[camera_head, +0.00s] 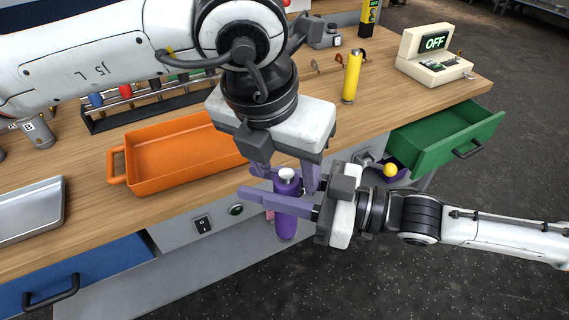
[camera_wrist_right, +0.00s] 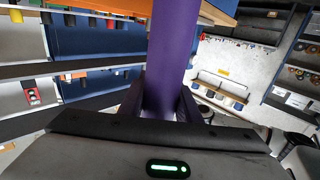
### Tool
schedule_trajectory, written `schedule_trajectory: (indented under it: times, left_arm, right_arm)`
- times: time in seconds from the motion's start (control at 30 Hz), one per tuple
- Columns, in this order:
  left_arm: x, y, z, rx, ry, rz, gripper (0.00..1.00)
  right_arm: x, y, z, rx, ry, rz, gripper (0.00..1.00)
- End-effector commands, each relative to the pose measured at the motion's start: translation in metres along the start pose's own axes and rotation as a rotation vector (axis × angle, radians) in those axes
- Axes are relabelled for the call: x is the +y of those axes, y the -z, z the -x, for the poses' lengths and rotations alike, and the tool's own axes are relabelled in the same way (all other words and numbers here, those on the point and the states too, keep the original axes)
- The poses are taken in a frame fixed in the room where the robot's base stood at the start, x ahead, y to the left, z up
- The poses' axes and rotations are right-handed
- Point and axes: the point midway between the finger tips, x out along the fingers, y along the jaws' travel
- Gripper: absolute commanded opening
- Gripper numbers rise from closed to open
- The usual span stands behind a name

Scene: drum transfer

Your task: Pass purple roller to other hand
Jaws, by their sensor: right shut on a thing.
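The purple roller (camera_head: 287,222) stands roughly upright in the air in front of the table, with a pale knob on its top end. My right gripper (camera_head: 280,198) reaches in from the right and is shut on the roller's upper part. In the right wrist view the roller (camera_wrist_right: 172,60) rises between the purple fingers. My left gripper (camera_head: 287,175) points down from above. Its fingers stand apart on either side of the roller's top, with what look like gaps; contact is hard to judge.
An orange tray (camera_head: 185,158) sits on the wooden table behind the grippers. A yellow cylinder (camera_head: 352,76) and a cream device reading OFF (camera_head: 434,55) stand further right. A blue drawer (camera_head: 75,275) is at lower left.

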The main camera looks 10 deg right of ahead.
Motion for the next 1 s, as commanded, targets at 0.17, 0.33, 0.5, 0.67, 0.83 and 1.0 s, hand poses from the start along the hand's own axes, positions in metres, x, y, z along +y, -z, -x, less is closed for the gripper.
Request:
schedule_trajectory:
  times: [0.17, 0.33, 0.5, 0.67, 0.83, 1.0]
  left_arm:
    - [0.0, 0.0, 0.0, 0.0, 0.0, 0.0, 0.24]
    - [-0.001, -0.001, 0.001, -0.002, 0.002, 0.0, 0.0]
    - [-0.001, -0.001, 0.001, -0.002, 0.001, 0.0, 0.0]
    - [0.0, -0.001, 0.001, -0.002, 0.001, 0.0, 0.0]
    - [0.0, -0.001, 0.001, -0.002, 0.001, 0.0, 0.0]
    - [0.0, -0.001, 0.001, -0.002, 0.001, 0.0, 0.0]
  right_arm:
    - [0.0, 0.002, 0.0, 0.003, 0.001, 0.001, 0.0]
    - [0.0, 0.002, 0.0, 0.003, 0.001, 0.001, 0.33]
    - [0.0, 0.001, 0.0, 0.002, 0.001, 0.001, 0.52]
    - [0.0, 0.001, 0.0, 0.001, 0.0, 0.0, 0.52]
    - [0.001, 0.0, 0.007, -0.001, -0.001, 0.001, 0.52]
    - [0.001, -0.001, 0.034, -0.005, -0.003, 0.001, 0.52]
